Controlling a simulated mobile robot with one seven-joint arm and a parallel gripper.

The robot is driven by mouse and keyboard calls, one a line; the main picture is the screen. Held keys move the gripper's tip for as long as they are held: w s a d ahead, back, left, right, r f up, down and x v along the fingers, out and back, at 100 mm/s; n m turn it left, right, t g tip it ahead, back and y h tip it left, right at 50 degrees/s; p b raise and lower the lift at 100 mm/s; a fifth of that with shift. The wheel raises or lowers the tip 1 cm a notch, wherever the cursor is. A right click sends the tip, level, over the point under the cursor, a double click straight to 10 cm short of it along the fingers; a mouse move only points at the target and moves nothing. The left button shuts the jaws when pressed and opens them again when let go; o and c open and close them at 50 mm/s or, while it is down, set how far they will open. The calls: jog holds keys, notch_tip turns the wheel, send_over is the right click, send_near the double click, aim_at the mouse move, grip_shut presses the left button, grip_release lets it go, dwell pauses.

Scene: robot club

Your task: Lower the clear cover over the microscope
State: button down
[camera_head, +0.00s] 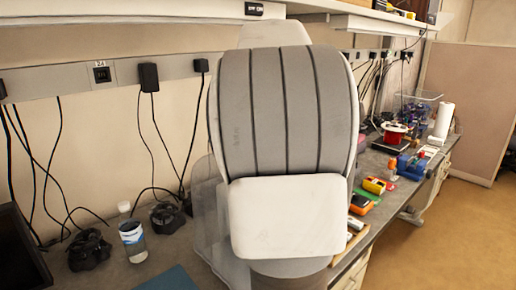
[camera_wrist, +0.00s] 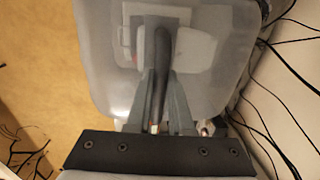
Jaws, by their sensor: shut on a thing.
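The clear cover (camera_wrist: 105,60) fills much of the wrist view as a hazy see-through box. My gripper (camera_wrist: 161,72) is shut on its dark bar-like handle (camera_wrist: 162,50), with one grey finger on each side. In the head view, a see-through side of the cover (camera_head: 207,225) shows left of my arm, at the bench. A pale and grey shape shows through the cover in the wrist view; I cannot tell whether it is the microscope. My arm hides the gripper and most of the cover in the head view. Whether the cover touches the bench cannot be seen.
A bottle (camera_head: 132,242) and dark devices (camera_head: 88,250) stand on the bench at left, below hanging cables. Yellow and orange instruments (camera_head: 374,186), a red spool (camera_head: 396,132), a clear bin (camera_head: 415,107) and a white roll (camera_head: 443,120) are at right. A shelf (camera_head: 150,18) runs above.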

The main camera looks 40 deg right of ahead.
jog(key=shift+f+b, duration=1.1)
jog(key=shift+f, duration=1.05)
jog(key=shift+s+f+b, duration=0.1)
jog(key=shift+f+b, duration=0.35)
jog(key=shift+f, duration=0.25)
jog(key=c, duration=0.7)
grip_release()
jog(key=shift+c, duration=0.2)
notch_tip(320, 180, up, 17)
jog(key=s+p, duration=0.2)
jog(key=p, duration=0.2)
jog(key=shift+s+r+p, duration=0.15)
jog(key=shift+s+p, duration=0.05)
jog(key=shift+p, duration=0.15)
